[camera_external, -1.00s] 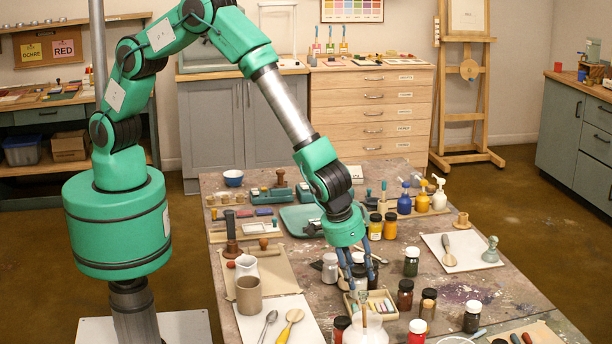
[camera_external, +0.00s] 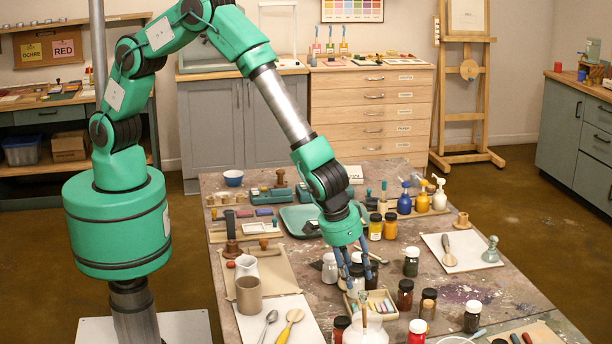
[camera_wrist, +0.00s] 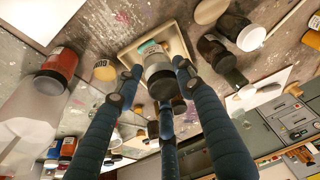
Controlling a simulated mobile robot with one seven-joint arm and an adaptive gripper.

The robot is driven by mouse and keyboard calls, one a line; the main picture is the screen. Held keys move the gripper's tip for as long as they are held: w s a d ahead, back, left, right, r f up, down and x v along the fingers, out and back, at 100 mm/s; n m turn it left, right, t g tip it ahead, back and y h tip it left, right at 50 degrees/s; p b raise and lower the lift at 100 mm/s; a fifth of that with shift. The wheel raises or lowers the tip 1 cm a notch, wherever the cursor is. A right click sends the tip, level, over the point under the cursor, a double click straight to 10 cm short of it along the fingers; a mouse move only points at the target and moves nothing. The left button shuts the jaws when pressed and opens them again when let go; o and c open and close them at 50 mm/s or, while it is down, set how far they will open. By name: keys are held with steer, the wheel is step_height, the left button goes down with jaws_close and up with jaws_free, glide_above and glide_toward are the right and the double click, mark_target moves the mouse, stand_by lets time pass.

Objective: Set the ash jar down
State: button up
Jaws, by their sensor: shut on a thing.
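My gripper (camera_external: 357,275) is low over the middle of the paint-marked table. Its blue fingers are closed around a small grey jar, the ash jar, with a dark lid. In the wrist view the ash jar (camera_wrist: 158,70) sits between the fingertips of my gripper (camera_wrist: 158,78), its dark lid toward the camera. In the external view the fingers partly hide this jar, and I cannot tell whether its base touches anything. A shallow wooden tray (camera_wrist: 182,42) lies behind it in the wrist view, with pastel sticks visible in the external view (camera_external: 391,306).
A white jug (camera_external: 366,331) is in front. The table (camera_external: 470,283) has some bare room at right.

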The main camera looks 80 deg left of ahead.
steer(key=shift+r, duration=0.15)
